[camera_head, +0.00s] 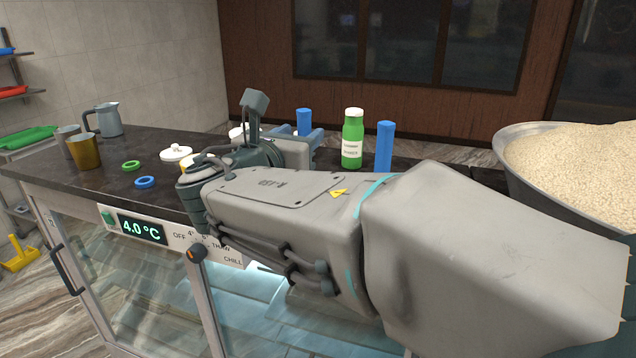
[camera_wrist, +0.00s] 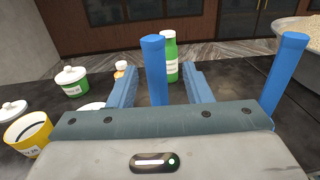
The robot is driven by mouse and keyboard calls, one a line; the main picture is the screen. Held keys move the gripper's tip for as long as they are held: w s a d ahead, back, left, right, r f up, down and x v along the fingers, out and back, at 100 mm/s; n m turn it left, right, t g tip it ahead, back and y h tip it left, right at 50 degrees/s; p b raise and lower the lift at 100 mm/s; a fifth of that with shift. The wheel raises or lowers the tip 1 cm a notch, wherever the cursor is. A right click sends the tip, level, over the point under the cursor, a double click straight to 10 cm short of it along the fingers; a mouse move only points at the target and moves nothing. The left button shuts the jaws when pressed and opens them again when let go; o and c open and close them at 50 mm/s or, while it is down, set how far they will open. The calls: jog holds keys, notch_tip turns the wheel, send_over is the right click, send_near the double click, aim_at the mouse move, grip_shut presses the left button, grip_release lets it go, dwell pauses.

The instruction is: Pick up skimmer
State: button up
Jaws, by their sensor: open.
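Two upright blue handles stand on the dark counter; their lower ends are hidden, so I cannot tell which one is the skimmer. One blue handle (camera_wrist: 154,68) rises between my gripper's fingers in the wrist view; it also shows in the head view (camera_head: 304,117). The other blue handle (camera_wrist: 286,68) stands to the right, outside the fingers; in the head view (camera_head: 384,148) it is right of the green bottle. My gripper (camera_wrist: 163,82) is open, with one finger on each side of the first handle. I cannot tell whether either finger touches it.
A green bottle (camera_head: 352,140) stands behind the gripper. A large bowl of pale grains (camera_head: 505,163) is at the right. A jug (camera_head: 108,119), a brass-coloured cup (camera_head: 85,152) and green and blue rings are at the left. A lidded green tub (camera_wrist: 74,88) and yellow tub (camera_wrist: 20,136) are close by.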

aim_at(309, 125)
jog(key=shift+a+p+x, duration=0.1)
jog(key=shift+p+x, duration=0.4)
jog(key=shift+x, duration=1)
jog(key=shift+a+p+x, duration=0.15)
jog(key=shift+p+x, duration=0.35)
jog(key=shift+x, duration=1)
grip_shut()
